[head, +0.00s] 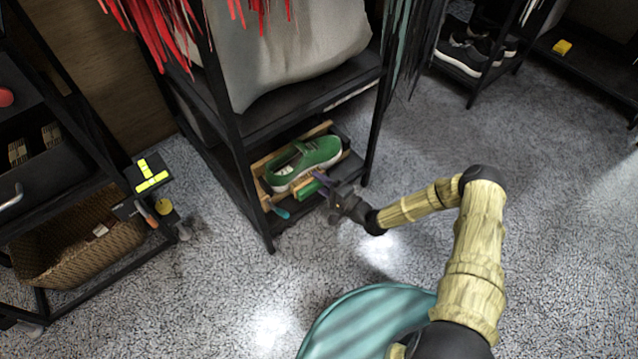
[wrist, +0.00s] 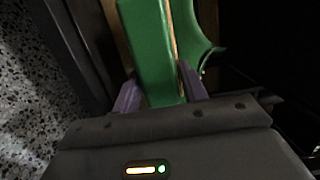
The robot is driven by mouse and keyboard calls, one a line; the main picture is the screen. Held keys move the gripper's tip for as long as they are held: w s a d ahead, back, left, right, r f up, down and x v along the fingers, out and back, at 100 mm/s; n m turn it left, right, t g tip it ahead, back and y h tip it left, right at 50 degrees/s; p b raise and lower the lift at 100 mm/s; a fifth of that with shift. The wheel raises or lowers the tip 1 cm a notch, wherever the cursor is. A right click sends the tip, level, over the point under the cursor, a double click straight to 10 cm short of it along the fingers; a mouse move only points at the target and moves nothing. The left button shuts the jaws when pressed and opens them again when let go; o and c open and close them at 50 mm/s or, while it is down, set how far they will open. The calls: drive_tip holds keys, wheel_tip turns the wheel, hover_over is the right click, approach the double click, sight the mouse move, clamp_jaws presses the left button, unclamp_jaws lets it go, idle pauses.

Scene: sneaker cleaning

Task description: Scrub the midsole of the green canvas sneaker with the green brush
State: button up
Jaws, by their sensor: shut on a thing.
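The green canvas sneaker (head: 312,154) with its pale midsole lies in a wooden tray (head: 262,190) on the low shelf of a black rack. My gripper (head: 322,184) reaches in from the right, at the shelf's front edge. Its purple fingers (wrist: 160,86) are shut on the green brush (wrist: 148,45), whose green block also shows in the head view (head: 308,190), just in front of the sneaker. In the wrist view a curved green surface (wrist: 194,40) right of the brush looks like the sneaker. I cannot tell whether the brush touches the midsole.
The rack's black post (head: 252,195) stands left of the tray, and a shelf (head: 310,103) hangs above it. A teal rod (head: 280,211) juts out at the tray's front. A wicker basket (head: 85,250) is at left. The speckled floor is open at right.

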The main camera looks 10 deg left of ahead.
sight(331, 162)
drive_tip(key=shift+w+d+b, duration=0.75)
drive_tip(key=shift+w+b, duration=0.05)
drive_tip(key=shift+w, duration=0.1)
drive_tip(key=shift+w+d+b, duration=0.4)
drive_tip(key=shift+w, duration=0.2)
drive_tip(key=shift+d, duration=0.15)
drive_tip(key=shift+w+d+b, duration=0.25)
drive_tip(key=shift+w+b, duration=0.1)
drive_tip(key=shift+b, duration=0.1)
drive_tip(key=shift+w+d+r+b, duration=0.1)
drive_tip(key=shift+w+d+b, duration=0.35)
drive_tip(key=shift+w, duration=0.25)
drive_tip(key=shift+w+d+r+b, duration=0.1)
drive_tip(key=shift+w+d+b, duration=0.25)
drive_tip(key=shift+w+d, duration=0.25)
drive_tip(key=shift+w+a+f, duration=0.1)
